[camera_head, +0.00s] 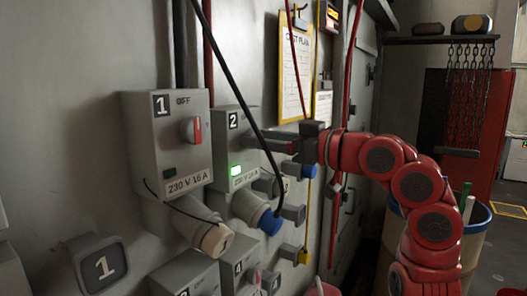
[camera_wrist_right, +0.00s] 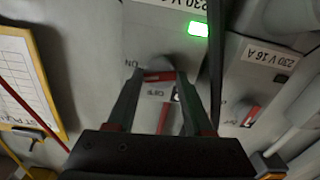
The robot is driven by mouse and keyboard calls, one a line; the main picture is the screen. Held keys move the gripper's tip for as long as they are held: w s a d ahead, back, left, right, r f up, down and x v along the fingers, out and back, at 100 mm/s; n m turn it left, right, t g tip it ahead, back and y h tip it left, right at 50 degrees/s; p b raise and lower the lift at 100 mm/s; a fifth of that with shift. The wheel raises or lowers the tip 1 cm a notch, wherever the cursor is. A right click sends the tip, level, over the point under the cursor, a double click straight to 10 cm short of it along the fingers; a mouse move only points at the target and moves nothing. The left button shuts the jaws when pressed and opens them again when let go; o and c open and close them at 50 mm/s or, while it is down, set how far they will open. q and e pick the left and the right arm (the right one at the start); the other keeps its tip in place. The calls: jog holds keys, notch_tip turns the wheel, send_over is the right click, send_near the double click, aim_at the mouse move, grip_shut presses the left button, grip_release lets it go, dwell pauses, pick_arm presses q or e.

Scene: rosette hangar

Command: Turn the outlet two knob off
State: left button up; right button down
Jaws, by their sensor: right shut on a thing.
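The outlet two box (camera_head: 226,128), marked 2, is on the grey wall, with its green lamp (camera_head: 236,170) lit. The lamp also shows in the right wrist view (camera_wrist_right: 197,29). My right gripper (camera_head: 286,141) reaches in from the right, at the front of this box. In the right wrist view its two fingers (camera_wrist_right: 158,80) are closed around the grey knob (camera_wrist_right: 166,63), which has a red stripe. ON and OFF labels show beside the knob. In the head view the gripper and a black cable hide most of the knob. My left gripper is not in view.
The outlet one box (camera_head: 163,145), with a red-marked knob (camera_head: 191,130), stands at the left. A black cable (camera_head: 232,75) hangs across outlet two. A blue plug (camera_head: 271,222) sits below it. A clipboard (camera_head: 296,75) hangs behind my gripper; a bin (camera_head: 478,222) stands right.

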jog(key=shift+s+f+n+b, duration=0.1)
jog(key=shift+n+b, duration=0.6)
jog(key=shift+n, duration=2.95)
jog(key=shift+f+n+b, duration=0.1)
jog(key=shift+n+b, duration=0.6)
jog(key=shift+n, duration=2.95)
jog(key=shift+a, duration=0.1)
jog(key=shift+c, duration=1.5)
grip_release()
